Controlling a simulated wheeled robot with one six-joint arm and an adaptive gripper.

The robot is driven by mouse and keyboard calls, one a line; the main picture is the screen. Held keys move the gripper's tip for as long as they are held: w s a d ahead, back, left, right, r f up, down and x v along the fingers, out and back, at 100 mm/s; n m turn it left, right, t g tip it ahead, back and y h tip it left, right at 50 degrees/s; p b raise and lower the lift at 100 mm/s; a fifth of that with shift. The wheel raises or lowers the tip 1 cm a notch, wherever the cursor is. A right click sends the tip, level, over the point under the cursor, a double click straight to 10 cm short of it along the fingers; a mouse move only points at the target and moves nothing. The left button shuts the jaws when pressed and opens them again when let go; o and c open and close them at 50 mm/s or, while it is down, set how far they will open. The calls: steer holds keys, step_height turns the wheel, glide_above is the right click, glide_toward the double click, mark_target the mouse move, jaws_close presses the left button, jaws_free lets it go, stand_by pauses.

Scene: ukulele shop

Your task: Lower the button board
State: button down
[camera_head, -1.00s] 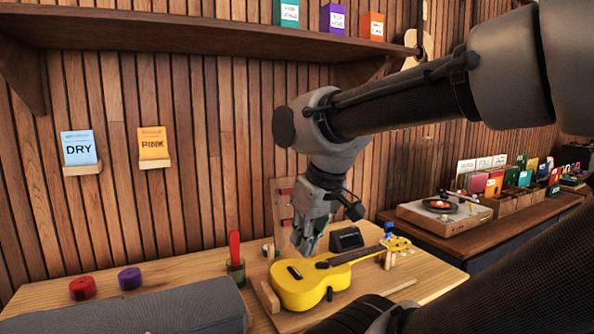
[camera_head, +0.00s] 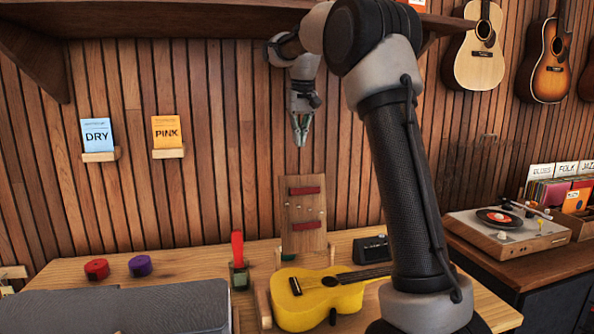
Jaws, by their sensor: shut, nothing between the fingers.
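The button board (camera_head: 318,240) is a wooden panel with two dark red bars and a row of small knobs between them. It stands upright at the back of the table, behind the yellow ukulele (camera_head: 310,310). My gripper (camera_head: 301,142) hangs above the board's top edge, apart from it, with its fingers pointing down. The fingers are shut and hold nothing. The board's lower edge is partly hidden.
A green holder (camera_head: 239,278) with a red upright piece stands left of the ukulele. A small black box (camera_head: 370,250) is right of the board. Red (camera_head: 97,269) and purple (camera_head: 140,265) rolls lie at left. A shelf (camera_head: 190,22) overhangs the wall.

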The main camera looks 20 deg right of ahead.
step_height(320, 180, down, 11)
steer(key=w, duration=0.2)
steer(key=shift+r, duration=0.2)
stand_by(0.4)
steer(key=shift+s, duration=0.1)
